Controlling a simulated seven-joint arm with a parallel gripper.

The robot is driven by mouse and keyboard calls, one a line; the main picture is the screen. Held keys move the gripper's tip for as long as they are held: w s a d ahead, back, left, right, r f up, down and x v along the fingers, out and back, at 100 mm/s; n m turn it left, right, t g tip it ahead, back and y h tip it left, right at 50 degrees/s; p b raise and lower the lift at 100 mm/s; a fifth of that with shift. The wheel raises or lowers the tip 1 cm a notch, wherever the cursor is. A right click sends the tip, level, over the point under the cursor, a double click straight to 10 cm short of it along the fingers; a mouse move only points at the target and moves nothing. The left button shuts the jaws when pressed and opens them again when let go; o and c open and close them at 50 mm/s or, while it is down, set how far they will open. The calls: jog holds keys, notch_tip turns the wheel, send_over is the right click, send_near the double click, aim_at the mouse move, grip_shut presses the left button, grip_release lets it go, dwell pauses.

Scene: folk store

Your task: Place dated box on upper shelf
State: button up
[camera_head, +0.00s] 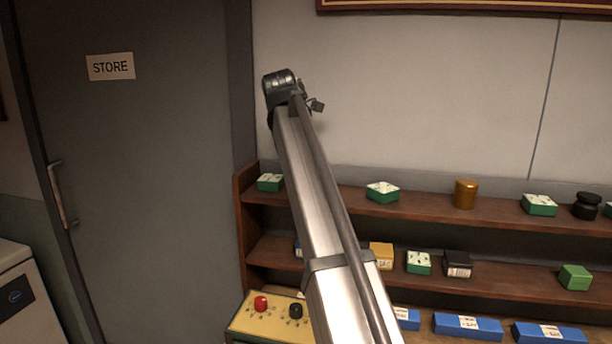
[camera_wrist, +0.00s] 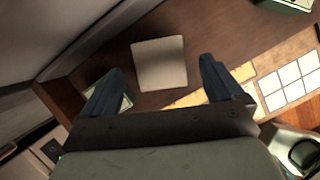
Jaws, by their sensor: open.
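In the wrist view my gripper (camera_wrist: 161,67) is open, its two blue-grey fingers apart. A plain pale square (camera_wrist: 159,58) lies ahead, between the fingers in the picture, on a brown wooden surface (camera_wrist: 215,38); I cannot tell whether it is a box top or a card. No date is readable, so I cannot tell which box is the dated one. In the head view the upper shelf (camera_head: 420,213) runs across the wall. Below it stand a yellow box with a white label (camera_head: 381,256) and a black box with a pale label (camera_head: 458,264). My arm hides part of the shelves.
The upper shelf holds green-and-white boxes (camera_head: 383,192), a gold tin (camera_head: 466,194) and a black jar (camera_head: 587,206), with gaps between. Blue labelled boxes (camera_head: 467,326) stand lowest. A yellow panel with red and black knobs (camera_head: 250,322) is at lower left.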

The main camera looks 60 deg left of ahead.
jog(key=v, duration=0.8)
jog(key=shift+r, duration=0.25)
